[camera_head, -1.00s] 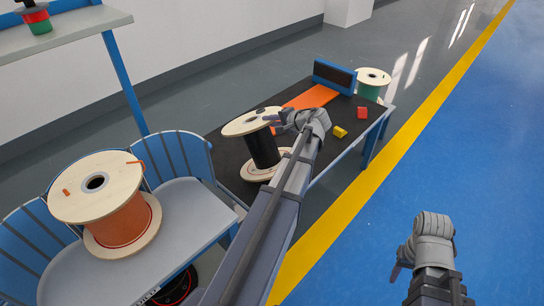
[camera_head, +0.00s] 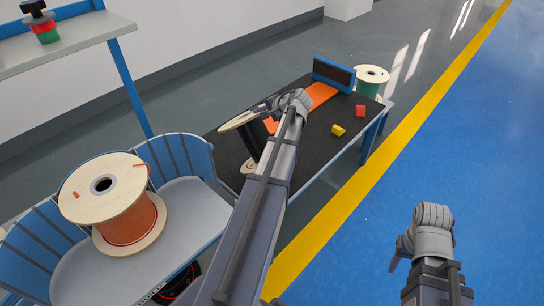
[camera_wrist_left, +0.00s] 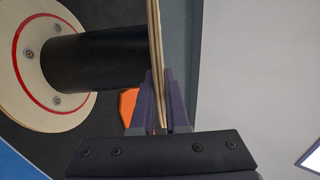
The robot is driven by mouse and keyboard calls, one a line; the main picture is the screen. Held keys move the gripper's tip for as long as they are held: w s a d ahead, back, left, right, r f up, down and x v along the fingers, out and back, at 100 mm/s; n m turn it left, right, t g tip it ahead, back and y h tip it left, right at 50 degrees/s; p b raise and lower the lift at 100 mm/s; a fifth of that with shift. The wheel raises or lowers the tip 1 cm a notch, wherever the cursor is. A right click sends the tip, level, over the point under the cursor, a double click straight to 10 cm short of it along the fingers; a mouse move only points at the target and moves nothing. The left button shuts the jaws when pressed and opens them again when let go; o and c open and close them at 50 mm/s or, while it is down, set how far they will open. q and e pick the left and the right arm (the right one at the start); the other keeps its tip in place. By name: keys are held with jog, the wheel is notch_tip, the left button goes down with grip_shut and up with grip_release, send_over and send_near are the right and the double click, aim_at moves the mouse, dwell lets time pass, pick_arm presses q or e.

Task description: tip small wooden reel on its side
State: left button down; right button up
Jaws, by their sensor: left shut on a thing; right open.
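The small wooden reel (camera_head: 252,139) has black winding between two pale wooden flanges and is at the near left part of the dark table. It seems to lean a little, and my left arm hides its right side. My left gripper (camera_head: 264,109) is shut on the rim of its upper flange. The left wrist view shows that flange edge-on between the fingers, with the black core (camera_wrist_left: 92,62) and the red-ringed lower flange (camera_wrist_left: 38,96) beyond. My right gripper (camera_head: 395,258) is open and empty over the blue floor.
The table (camera_head: 315,142) also bears an orange strip (camera_head: 318,95), a yellow block (camera_head: 338,130), a red block (camera_head: 360,111) and a blue-framed panel (camera_head: 334,73). A green reel (camera_head: 369,88) stands behind.

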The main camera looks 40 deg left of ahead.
aim_at(252, 114)
pick_arm(q)
jog(key=shift+w+a+r+h+p, duration=0.1)
jog(key=shift+a+h+p, duration=0.1)
jog(key=shift+a+p, duration=0.25)
jog(key=shift+w+a+r+h+p, duration=0.1)
jog(key=shift+a+r+h+p, duration=0.15)
jog(key=shift+a, duration=0.35)
jog(key=shift+a+h+p, duration=0.15)
jog(key=shift+a+p, duration=0.25)
jog(key=shift+a, duration=0.1)
jog(key=shift+a+f, duration=0.1)
jog(key=shift+a, duration=0.35)
jog(key=shift+a, duration=0.1)
jog(key=a+h+p, duration=0.2)
jog(key=a, duration=0.1)
jog(key=shift+w+a, duration=0.1)
jog(key=shift+a, duration=0.3)
jog(key=shift+w+a+f+h+p, duration=0.15)
jog(key=shift+a+h+p, duration=0.15)
jog(key=shift+a, duration=0.5)
jog(key=shift+w+a+f+h+p, duration=0.1)
jog(key=shift+a+h+p, duration=0.15)
jog(key=shift+a, duration=0.55)
jog(key=shift+a+f, duration=0.15)
jog(key=shift+a, duration=0.2)
jog(key=shift+s, duration=0.1)
